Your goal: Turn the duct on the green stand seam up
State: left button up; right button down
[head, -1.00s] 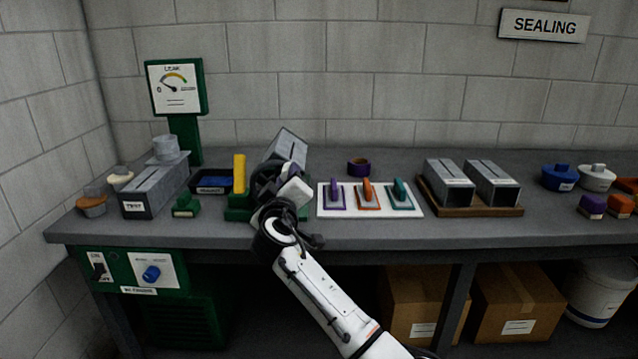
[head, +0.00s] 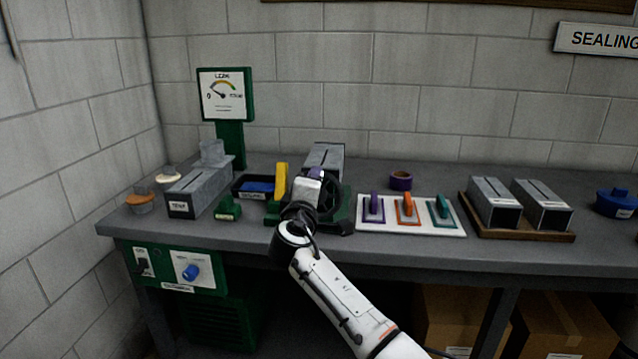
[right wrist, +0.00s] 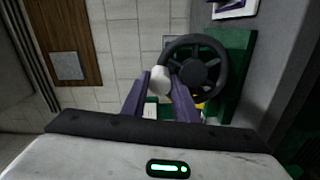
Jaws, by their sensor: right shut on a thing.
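The grey duct (head: 326,154) sits on the green stand (head: 346,212), partly hidden behind my right gripper and the wheel. Its top looks level, with a dark seam line running along the upward face. A black handwheel (head: 330,196) is at the stand's front; it also shows in the right wrist view (right wrist: 198,68). My right gripper (head: 316,173) is in front of the wheel. In the right wrist view its purple fingers are shut on a white knob (right wrist: 161,82) at the wheel's rim. My left gripper is not in view.
A yellow post (head: 281,180) and a blue-filled tray (head: 254,187) stand left of the wheel. The grey test duct (head: 199,189) is farther left. A white board (head: 410,226) with three handled tools is right, then a wooden tray (head: 520,234) with two ducts.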

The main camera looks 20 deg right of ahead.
jog(key=shift+a+r, duration=0.1)
dwell(0.3)
jog(key=c, duration=1.4)
grip_release()
jog(key=v, duration=1)
jog(key=shift+b, duration=0.3)
jog(key=shift+s, duration=0.15)
